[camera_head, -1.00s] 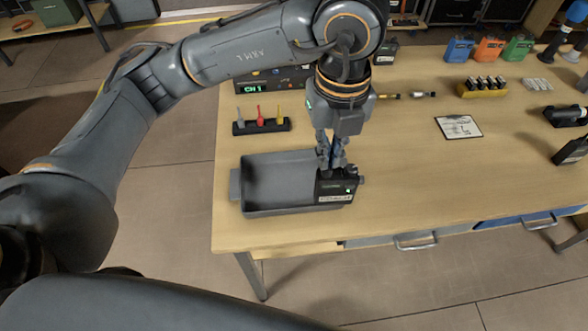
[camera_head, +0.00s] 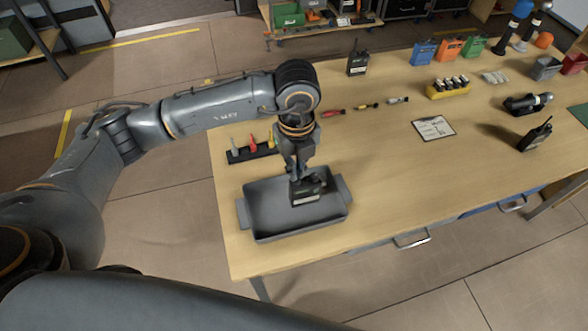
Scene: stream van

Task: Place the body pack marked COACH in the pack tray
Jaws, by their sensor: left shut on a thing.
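The grey pack tray (camera_head: 268,229) lies at the near left end of the wooden table. My left gripper (camera_head: 299,177) points down over the tray's right half. It is shut on a black body pack (camera_head: 309,191) with a pale label, too small to read now. The pack is upright and within the tray's outline; whether it touches the tray floor I cannot tell. Another black pack with an antenna (camera_head: 357,62) stands at the table's far edge, and one more (camera_head: 536,135) stands at the right. My right gripper is not in view.
A black holder (camera_head: 252,153) with coloured pieces stands just behind the tray. A clipboard (camera_head: 434,128), a yellow battery rack (camera_head: 447,89) and a black microphone (camera_head: 528,102) lie farther right. The table right of the tray is clear.

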